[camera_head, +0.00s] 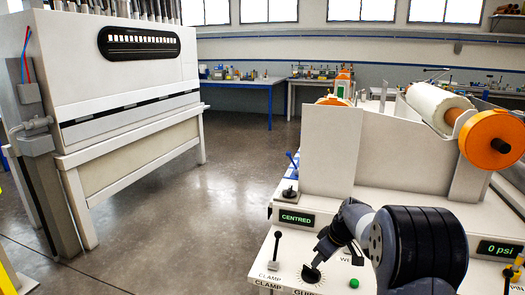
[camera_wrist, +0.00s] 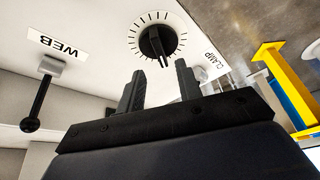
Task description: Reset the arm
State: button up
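My gripper (camera_wrist: 160,67) is open, with two dark fingers apart and nothing between them in the wrist view. A black rotary knob (camera_wrist: 155,42) with a tick-marked dial lies just beyond the fingertips; I cannot tell whether they touch it. In the head view my arm reaches over the control panel from the lower right, and my gripper (camera_head: 320,255) is just above the knob (camera_head: 311,274). The fingers are too small there to tell apart.
Near the knob are a black lever (camera_head: 278,242), a green button (camera_head: 353,283) and a CENTRED display (camera_head: 297,218). In the wrist view a ball-ended lever (camera_wrist: 40,95) stands by the WEB label, and a yellow post (camera_wrist: 284,85) is at right. Open floor (camera_head: 190,220) lies left.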

aim_at(312, 269)
jog(key=x, duration=0.6)
jog(key=shift+w+a+f, duration=0.1)
jog(key=shift+a+f, duration=0.05)
jog(key=shift+m, duration=0.4)
jog(key=m+p, duration=0.1)
jog(key=m+h+p, duration=0.1)
jog(key=p, duration=0.1)
jog(key=shift+r+m+t, duration=0.25)
jog(key=shift+m+t, duration=0.15)
jog(key=shift+a+f+m+h+p, duration=0.1)
jog(key=shift+m+h+p, duration=0.5)
jog(key=shift+m+p, duration=0.85)
jog(key=shift+f+m+h, duration=0.1)
jog(key=shift+m+h, duration=0.3)
jog(key=shift+m, duration=0.55)
jog(key=shift+p, duration=0.3)
